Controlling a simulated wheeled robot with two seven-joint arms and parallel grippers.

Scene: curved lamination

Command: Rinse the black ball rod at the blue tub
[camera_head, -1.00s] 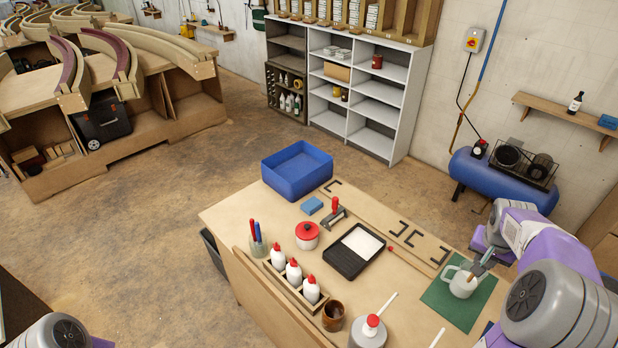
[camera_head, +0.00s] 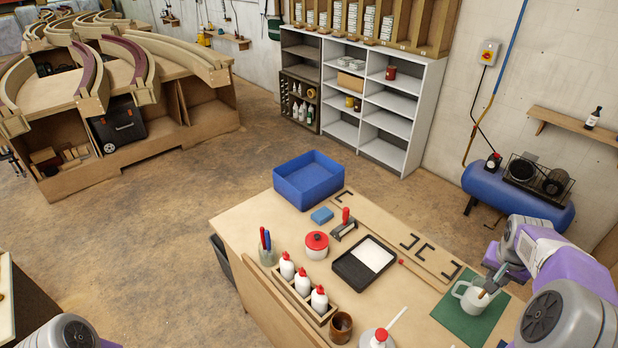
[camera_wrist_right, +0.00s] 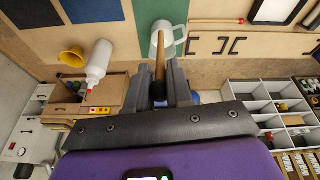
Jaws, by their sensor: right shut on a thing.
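The blue tub (camera_head: 308,187) stands at the far left corner of the workbench, with its inside visible. My right gripper (camera_head: 493,284) is at the white mug (camera_head: 470,298) on the green mat (camera_head: 455,318). In the right wrist view the gripper (camera_wrist_right: 163,88) is shut on a wooden rod (camera_wrist_right: 160,52), which extends to the mug (camera_wrist_right: 172,38). Another rod, with a red ball (camera_head: 402,262), lies on the bench. My left gripper is out of view; only part of my left arm shows at lower left.
Between mug and tub are a black tray (camera_head: 366,262), a red-handled tool (camera_head: 345,227), a blue sponge (camera_head: 321,215) and a red-lidded pot (camera_head: 317,244). White bottles (camera_head: 303,283) stand in a wooden rack at the front. A blue compressor (camera_head: 515,198) is behind, right.

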